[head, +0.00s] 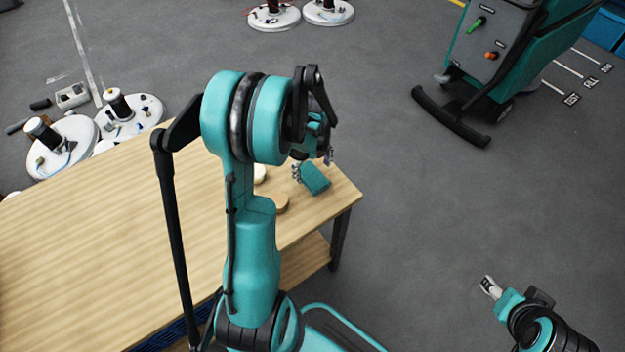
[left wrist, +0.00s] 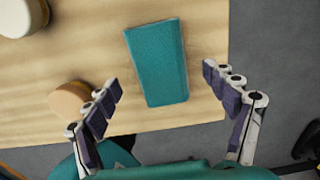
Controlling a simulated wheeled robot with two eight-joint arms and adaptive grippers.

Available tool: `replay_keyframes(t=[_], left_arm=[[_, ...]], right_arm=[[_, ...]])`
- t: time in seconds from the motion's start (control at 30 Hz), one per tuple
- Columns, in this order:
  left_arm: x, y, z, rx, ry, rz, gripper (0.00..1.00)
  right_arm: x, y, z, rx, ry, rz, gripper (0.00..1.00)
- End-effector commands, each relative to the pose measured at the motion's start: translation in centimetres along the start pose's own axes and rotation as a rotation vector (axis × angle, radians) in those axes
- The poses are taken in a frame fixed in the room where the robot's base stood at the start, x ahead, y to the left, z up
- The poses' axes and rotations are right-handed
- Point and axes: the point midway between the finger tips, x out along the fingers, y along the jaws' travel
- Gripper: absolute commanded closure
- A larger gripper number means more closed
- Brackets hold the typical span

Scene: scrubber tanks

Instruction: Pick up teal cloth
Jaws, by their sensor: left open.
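The teal cloth (head: 316,180) is a folded rectangular block lying on the wooden table near its right corner. In the left wrist view the cloth (left wrist: 157,62) lies flat, slightly tilted, just beyond and between the fingertips. My left gripper (head: 313,166) is open above the cloth, with one finger on each side; its spread fingers also show in the left wrist view (left wrist: 161,80). Nothing is held in it. My left arm hides part of the table. My right gripper (head: 490,287) is off the table at the lower right, too small to tell its opening.
A tan round object (left wrist: 70,99) and a cream round object (left wrist: 18,14) stand on the table (head: 100,240), left of the cloth. A teal scrubber machine (head: 485,55) stands at the upper right. White round bases (head: 130,115) lie on the floor. Grey floor right of the table is clear.

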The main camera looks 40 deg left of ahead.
Motion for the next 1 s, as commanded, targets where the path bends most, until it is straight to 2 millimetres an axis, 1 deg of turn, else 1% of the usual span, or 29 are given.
replay_keyframes(t=[0.03,0.13,0.2,0.37,0.4,0.47,0.5,0.57,0.6,0.87,1.0], left_arm=[[1.4,0.1,0.1,-0.001,0.0,0.0,0.16],[2.7,0.0,0.1,0.0,0.0,0.0,0.16],[3.0,0.1,0.0,-0.001,0.0,0.0,0.16],[2.8,0.1,0.0,-0.001,0.0,0.0,0.16],[2.8,0.1,0.0,-0.001,0.0,0.0,0.18],[2.8,0.0,0.0,-0.001,0.0,0.0,0.34],[2.8,0.0,0.0,-0.001,0.0,0.0,0.45],[2.8,0.0,0.0,-0.001,0.0,0.0,0.6],[2.8,0.0,0.0,-0.001,0.0,0.0,0.65],[2.8,0.0,0.0,-0.001,0.0,0.0,0.65],[2.3,0.0,0.0,-0.001,0.0,-0.001,0.65]], right_arm=[[0.8,0.0,0.6,0.0,0.0,0.0,0.47],[1.2,0.0,0.9,0.0,0.0,0.0,0.47],[1.3,0.0,0.9,0.0,0.0,0.0,0.47],[1.2,0.0,0.8,0.0,0.0,0.0,0.47],[1.2,0.0,0.8,0.0,0.0,0.0,0.47],[1.2,0.0,0.8,0.0,0.0,0.0,0.47],[1.2,0.0,0.8,0.0,0.0,0.0,0.47],[1.2,0.0,0.8,0.0,0.0,0.0,0.47],[1.2,0.0,0.8,0.0,0.0,0.0,0.47],[1.2,0.0,0.8,0.0,0.0,0.0,0.47],[0.9,0.0,0.7,0.0,0.0,0.0,0.47]])
